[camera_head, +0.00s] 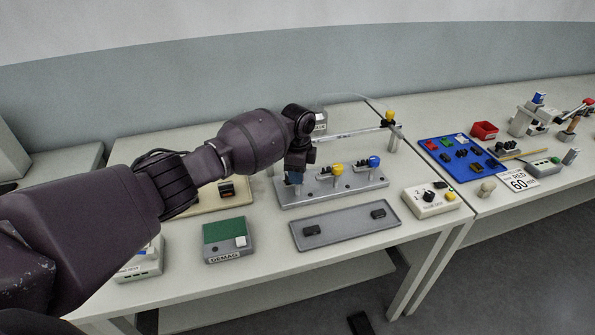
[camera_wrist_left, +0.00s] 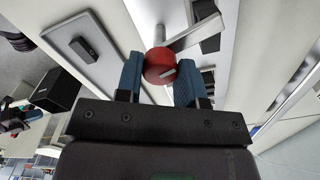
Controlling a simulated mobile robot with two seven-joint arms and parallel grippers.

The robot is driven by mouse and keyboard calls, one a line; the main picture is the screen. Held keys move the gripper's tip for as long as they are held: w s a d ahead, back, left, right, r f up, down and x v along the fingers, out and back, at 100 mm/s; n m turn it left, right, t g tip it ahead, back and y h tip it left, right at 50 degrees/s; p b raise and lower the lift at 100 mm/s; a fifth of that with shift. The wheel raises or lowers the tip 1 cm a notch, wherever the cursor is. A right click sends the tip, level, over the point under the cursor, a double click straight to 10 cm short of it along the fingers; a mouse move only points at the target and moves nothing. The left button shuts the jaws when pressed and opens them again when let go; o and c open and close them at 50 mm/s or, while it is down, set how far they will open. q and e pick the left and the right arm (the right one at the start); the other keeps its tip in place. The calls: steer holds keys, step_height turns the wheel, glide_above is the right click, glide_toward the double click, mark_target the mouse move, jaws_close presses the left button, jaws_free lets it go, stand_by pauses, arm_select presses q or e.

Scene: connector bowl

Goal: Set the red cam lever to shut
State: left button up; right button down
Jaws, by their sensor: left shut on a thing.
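The red cam lever's round knob (camera_wrist_left: 158,66) shows in the left wrist view between the two blue fingertips of my left gripper (camera_wrist_left: 160,80). A metal arm (camera_wrist_left: 190,36) runs from the knob toward the upper right. My left gripper (camera_head: 295,178) is shut on the knob. In the head view, it stands at the left end of the grey lever block (camera_head: 330,192) and hides the red knob. Whether the lever sits at open or shut cannot be read. My right gripper is not in view.
Levers with a yellow knob (camera_head: 337,168) and a blue knob (camera_head: 374,161) stand close to the right on the same block. A grey tray (camera_head: 345,227) with black connectors lies in front. A green-topped box (camera_head: 225,238) sits at the left front. A rail (camera_head: 350,133) runs behind.

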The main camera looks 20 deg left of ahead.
arm_select(q)
steer(key=m, duration=0.2)
steer(key=shift+m, duration=0.8)
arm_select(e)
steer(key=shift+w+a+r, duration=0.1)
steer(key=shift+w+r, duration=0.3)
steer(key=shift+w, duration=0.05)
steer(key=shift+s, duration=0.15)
arm_select(q)
steer(key=o, duration=0.9)
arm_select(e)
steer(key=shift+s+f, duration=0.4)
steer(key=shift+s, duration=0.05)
arm_select(q)
steer(key=shift+r, duration=0.15)
